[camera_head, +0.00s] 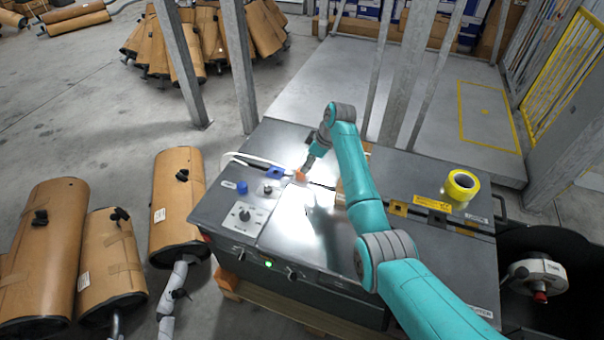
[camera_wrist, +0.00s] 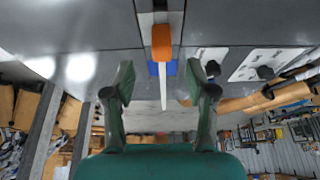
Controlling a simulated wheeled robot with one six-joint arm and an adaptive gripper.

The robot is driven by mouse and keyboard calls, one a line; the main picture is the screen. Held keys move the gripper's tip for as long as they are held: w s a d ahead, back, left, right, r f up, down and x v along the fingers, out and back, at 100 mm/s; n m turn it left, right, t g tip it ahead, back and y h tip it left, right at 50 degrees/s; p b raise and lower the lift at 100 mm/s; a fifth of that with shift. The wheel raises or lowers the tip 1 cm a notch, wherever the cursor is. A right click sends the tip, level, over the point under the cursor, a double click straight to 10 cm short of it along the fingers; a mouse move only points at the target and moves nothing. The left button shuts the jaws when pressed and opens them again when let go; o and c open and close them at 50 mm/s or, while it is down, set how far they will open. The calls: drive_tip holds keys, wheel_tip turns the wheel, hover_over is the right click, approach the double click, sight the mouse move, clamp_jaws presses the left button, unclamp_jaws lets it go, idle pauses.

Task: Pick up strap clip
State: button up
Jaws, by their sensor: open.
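An orange piece, which I take to be the strap clip (camera_head: 300,176), sits on top of the grey machine (camera_head: 290,235), near the slot across its top. In the wrist view the orange clip (camera_wrist: 161,42) is near the top centre, in line with the gap between my fingers. A white strap (camera_head: 257,161) runs on the machine top near it.
A blue block (camera_head: 275,172) lies just left of the clip. A yellow tape roll (camera_head: 461,186) sits at right. Metal posts (camera_head: 240,65) rise behind. Brown mufflers (camera_head: 178,200) stand at left.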

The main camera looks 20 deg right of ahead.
sight(301, 176)
drive_tip(key=shift+x, duration=3.7)
clamp_jaws()
